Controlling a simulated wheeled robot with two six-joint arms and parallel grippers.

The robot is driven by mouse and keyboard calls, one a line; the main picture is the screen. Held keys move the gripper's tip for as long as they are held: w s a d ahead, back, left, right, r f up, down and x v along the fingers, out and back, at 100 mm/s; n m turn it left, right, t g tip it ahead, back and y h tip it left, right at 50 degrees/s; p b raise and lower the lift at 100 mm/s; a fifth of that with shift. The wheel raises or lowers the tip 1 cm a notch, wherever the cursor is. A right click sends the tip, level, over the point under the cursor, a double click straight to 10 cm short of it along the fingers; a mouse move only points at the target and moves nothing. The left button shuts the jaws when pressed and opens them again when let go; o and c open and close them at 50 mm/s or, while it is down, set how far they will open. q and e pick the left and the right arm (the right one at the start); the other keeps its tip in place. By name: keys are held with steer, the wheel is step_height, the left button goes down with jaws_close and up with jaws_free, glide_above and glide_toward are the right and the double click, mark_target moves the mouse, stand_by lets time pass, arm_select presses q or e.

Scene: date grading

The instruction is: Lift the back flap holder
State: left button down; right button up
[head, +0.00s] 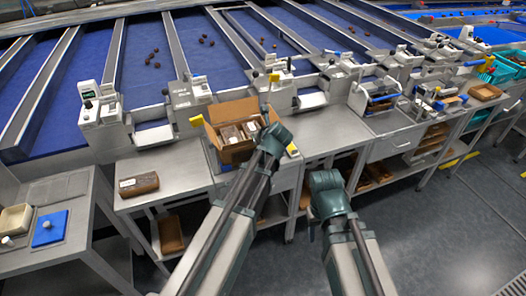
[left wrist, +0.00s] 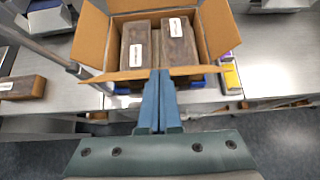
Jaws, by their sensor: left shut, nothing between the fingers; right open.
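An open cardboard box (head: 235,154) stands on the bench with its flaps spread and brown labelled packs inside; it also shows in the left wrist view (left wrist: 92,40). My left gripper (left wrist: 158,76) is shut and empty, its tips overlapping the box's near flap (left wrist: 198,71) in that view; whether they touch is unclear. In the head view my left wrist hides the fingers at the box's right side. A metal rod with a dark knob (left wrist: 72,68) lies left of the box; I cannot tell which part is the back flap holder. My right gripper (head: 313,228) is open and empty, lower right of the box.
A brown labelled pack (head: 138,185) lies on the bench left of the box. A yellow piece (left wrist: 231,77) sits at the box's right. Blue conveyor lanes (head: 145,50) run behind. Shelves under the bench hold brown trays. Open floor (head: 440,230) lies at the right.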

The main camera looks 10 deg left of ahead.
arm_select(q)
steer(key=shift+s+d+f+n+g+b, duration=0.2)
steer(key=shift+s+d+f+n, duration=0.15)
steer(key=shift+s+f+n, duration=0.2)
steer(key=shift+s+d+f+n+g+b, duration=0.1)
steer(key=shift+s+d+f+n+b, duration=0.1)
steer(key=shift+s+d+f+n, duration=0.3)
steer(key=shift+s+a+r, duration=0.1)
steer(key=shift+a+r, duration=0.05)
steer(key=shift+a, duration=0.05)
steer(key=s+d+f+n+g+h, duration=0.1)
steer(key=s+d+f+n+g, duration=0.1)
steer(key=s+d+n, duration=0.2)
steer(key=s+d+f+n+g+h, duration=0.2)
steer(key=s+d+n+g, duration=0.1)
steer(key=s+n, duration=0.8)
steer(key=s+d+f+n+g+h, duration=0.1)
steer(key=s+d+f+n+g, duration=0.2)
steer(key=s, duration=0.9)
steer(key=d+n, duration=0.3)
steer(key=n, duration=0.2)
steer(key=shift+h, duration=0.3)
steer(key=shift+a+f, duration=0.1)
